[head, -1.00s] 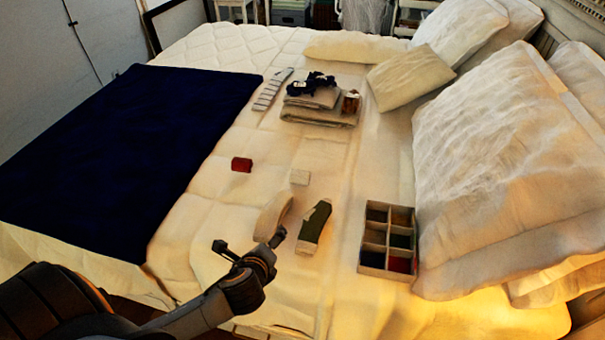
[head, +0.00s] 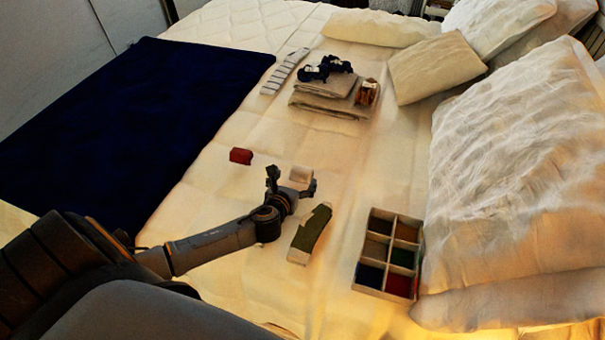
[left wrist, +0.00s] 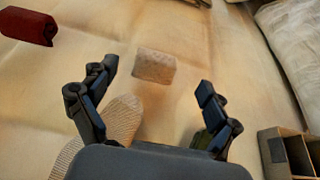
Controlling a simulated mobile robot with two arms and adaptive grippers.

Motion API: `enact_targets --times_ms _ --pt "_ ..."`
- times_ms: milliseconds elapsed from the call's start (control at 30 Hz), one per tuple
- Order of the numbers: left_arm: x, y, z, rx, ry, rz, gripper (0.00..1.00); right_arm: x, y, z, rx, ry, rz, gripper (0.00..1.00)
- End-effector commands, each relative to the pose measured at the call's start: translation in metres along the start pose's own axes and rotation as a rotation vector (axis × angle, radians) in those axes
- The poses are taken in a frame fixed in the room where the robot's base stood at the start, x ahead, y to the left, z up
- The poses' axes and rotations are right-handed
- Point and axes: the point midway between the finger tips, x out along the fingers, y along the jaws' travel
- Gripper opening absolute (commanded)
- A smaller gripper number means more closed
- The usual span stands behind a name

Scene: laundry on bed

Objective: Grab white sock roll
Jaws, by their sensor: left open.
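The white sock roll (head: 301,174) lies on the bed, just beyond my left gripper (head: 291,184) in the head view. In the left wrist view the roll (left wrist: 155,66) sits ahead of the space between the open fingers of my left gripper (left wrist: 157,80). The fingers are apart with nothing between their tips, and I cannot tell that they touch the roll. My right gripper is not in view.
A red roll (head: 241,156) lies to the left. A green and white folded item (head: 310,233) and a divided box (head: 357,275) are to the right. A pale sock (left wrist: 122,118) lies under the left gripper. Folded cloths (head: 330,103) lie farther back.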

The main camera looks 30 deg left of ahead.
Motion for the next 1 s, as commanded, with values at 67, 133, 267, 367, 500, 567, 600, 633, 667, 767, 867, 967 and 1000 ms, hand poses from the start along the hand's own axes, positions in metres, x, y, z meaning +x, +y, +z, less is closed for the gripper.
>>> enact_targets --times_ms 67,133,267,367,500,567,600,633,667,767,867,967,1000 --pt "0.011 0.000 -0.001 -0.001 0.000 0.000 0.89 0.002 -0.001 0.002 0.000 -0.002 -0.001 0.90" --pt "0.016 0.000 0.000 -0.001 0.000 0.000 0.89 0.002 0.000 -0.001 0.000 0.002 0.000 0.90" --pt "0.022 0.000 -0.001 -0.002 0.001 -0.001 0.89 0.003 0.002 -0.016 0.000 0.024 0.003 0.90" --pt "0.033 0.001 -0.003 -0.003 0.000 0.001 0.89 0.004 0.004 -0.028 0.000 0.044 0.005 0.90" --pt "0.053 0.003 -0.006 -0.003 0.000 0.002 0.89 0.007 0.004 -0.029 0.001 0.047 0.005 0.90" --pt "0.061 0.002 -0.005 -0.002 -0.001 0.001 0.89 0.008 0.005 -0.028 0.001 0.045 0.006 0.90" --pt "0.064 0.002 -0.006 -0.002 0.000 0.001 0.89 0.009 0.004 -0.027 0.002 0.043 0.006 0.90" --pt "0.067 0.002 -0.005 -0.002 0.000 0.001 0.89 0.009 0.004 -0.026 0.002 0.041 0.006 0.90" --pt "0.068 0.002 -0.005 -0.002 0.000 0.000 0.89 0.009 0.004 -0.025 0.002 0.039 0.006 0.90" --pt "0.071 0.002 -0.006 -0.001 0.001 -0.001 0.89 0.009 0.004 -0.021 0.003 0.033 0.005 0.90" --pt "0.071 0.002 -0.005 -0.001 0.001 -0.001 0.89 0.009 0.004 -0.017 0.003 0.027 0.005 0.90" --pt "0.071 0.002 -0.005 -0.001 0.001 -0.001 0.85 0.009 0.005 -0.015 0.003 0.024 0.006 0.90" --pt "0.071 0.002 -0.005 -0.001 0.001 -0.001 0.76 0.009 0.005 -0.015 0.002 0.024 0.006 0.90"
